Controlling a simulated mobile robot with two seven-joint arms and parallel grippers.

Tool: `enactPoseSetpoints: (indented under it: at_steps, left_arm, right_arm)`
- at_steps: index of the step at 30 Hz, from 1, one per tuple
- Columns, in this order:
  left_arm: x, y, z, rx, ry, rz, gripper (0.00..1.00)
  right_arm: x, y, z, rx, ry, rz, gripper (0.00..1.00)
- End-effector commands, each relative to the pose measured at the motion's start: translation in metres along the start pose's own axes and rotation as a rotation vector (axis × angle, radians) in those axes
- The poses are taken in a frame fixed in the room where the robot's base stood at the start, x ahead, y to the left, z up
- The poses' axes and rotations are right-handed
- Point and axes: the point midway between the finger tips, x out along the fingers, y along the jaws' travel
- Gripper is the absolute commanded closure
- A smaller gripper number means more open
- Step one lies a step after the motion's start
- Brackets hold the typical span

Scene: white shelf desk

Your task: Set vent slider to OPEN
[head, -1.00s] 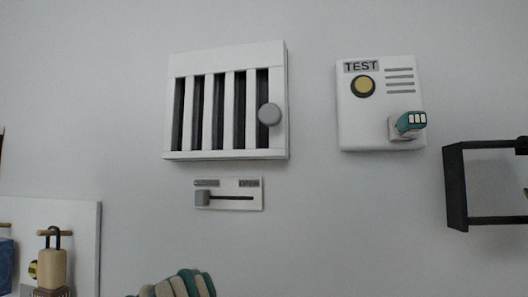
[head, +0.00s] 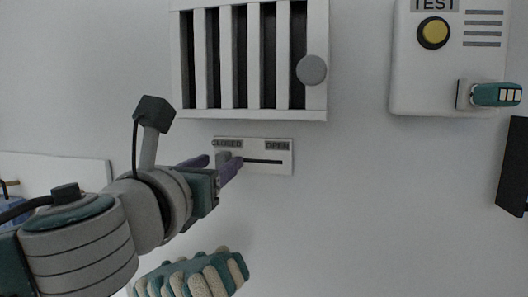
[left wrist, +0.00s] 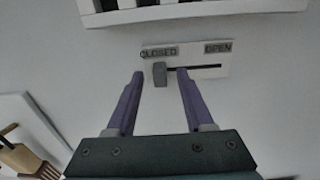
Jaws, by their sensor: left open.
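The vent slider plate (head: 268,145) is on the wall below the vent, marked CLOSED at left and OPEN at right. It also shows in the left wrist view (left wrist: 213,72). The grey slider knob (left wrist: 160,74) sits at the CLOSED end of its dark slot. In the head view the knob (head: 223,158) is partly hidden by my gripper. My left gripper (head: 222,165) is open in front of the plate. In the left wrist view its two purple fingers (left wrist: 160,82) stand apart with the knob between their tips in the picture; I cannot tell whether they touch it. My right gripper is not in view.
A TEST panel (head: 424,75) with a yellow button and a teal-handled switch (head: 496,94) is at right. The wall below the plate is bare.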

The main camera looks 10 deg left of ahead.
Motion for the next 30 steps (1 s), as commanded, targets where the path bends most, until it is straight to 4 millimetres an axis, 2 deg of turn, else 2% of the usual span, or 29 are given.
enactPoseSetpoints:
  at_steps: [6, 14, 27, 28, 30]
  left_arm:
    - [0.0114, -0.0002, 0.0002, -0.001, 0.001, 0.0, 0.47]
    - [0.012, -0.0002, -0.0003, -0.002, 0.001, -0.001, 0.47]
    - [0.0118, 0.0, -0.0004, -0.002, 0.001, 0.0, 0.97]
    - [0.0118, -0.0001, -0.0004, -0.002, 0.001, 0.0, 1.0]
    - [0.0118, 0.0, -0.0004, -0.002, 0.001, 0.0, 1.0]
  right_arm:
    - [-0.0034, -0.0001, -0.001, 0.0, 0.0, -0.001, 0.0]
    - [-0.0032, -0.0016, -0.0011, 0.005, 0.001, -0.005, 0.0]
    - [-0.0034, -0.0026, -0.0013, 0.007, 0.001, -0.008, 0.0]
    - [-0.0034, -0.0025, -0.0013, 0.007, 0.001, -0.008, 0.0]
    - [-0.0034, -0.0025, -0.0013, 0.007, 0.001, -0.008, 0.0]
